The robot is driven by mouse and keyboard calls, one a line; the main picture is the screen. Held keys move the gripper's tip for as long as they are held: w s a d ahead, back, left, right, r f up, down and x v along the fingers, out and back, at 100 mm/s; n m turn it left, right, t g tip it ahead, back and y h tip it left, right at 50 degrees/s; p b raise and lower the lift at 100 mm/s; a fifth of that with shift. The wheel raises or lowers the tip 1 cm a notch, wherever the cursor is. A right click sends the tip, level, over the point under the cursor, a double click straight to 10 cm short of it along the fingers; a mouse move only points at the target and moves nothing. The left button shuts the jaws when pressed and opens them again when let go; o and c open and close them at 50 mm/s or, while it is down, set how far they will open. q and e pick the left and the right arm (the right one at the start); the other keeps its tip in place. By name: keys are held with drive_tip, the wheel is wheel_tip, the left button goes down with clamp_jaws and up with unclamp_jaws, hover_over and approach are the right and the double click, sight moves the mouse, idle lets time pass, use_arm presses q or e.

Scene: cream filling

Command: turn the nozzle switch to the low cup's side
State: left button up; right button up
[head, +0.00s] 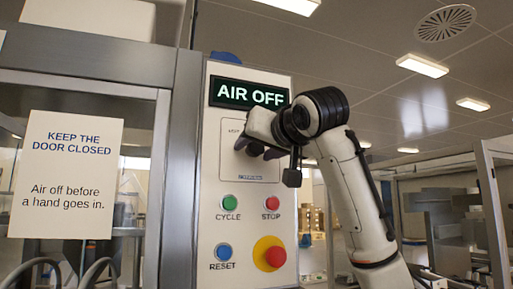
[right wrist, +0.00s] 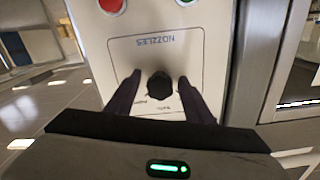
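The nozzle switch is a black knob (right wrist: 160,87) on a white plate marked NOZZLES (right wrist: 120,60), shown upside down in the right wrist view. Small labels by the knob are too small to read. My right gripper (right wrist: 159,76) is open, with one dark finger on each side of the knob and a visible gap to both. In the head view the right gripper (head: 258,148) is at the plate below the AIR OFF display (head: 249,94) and largely covers the knob. The low cup does not show. My left gripper is not in view.
Below the plate are a green CYCLE button (head: 228,202), a red STOP button (head: 272,203), a blue RESET button (head: 224,252) and a red stop knob on yellow (head: 275,256). A glazed door with a KEEP THE DOOR CLOSED sign (head: 67,175) is on the left.

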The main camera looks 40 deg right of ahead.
drive_tip(key=c, duration=1)
drive_tip(key=shift+m, duration=0.3)
drive_tip(key=m+b, duration=0.1)
drive_tip(key=m, duration=0.1)
drive_tip(key=shift+a+m, duration=0.1)
drive_tip(key=shift+m, duration=0.2)
drive_tip(key=m+b, duration=0.1)
drive_tip(key=m, duration=0.2)
drive_tip(key=shift+m, duration=1.3)
drive_tip(key=shift+r, duration=0.1)
drive_tip(key=o, duration=1.1)
drive_tip(key=shift+c, duration=0.2)
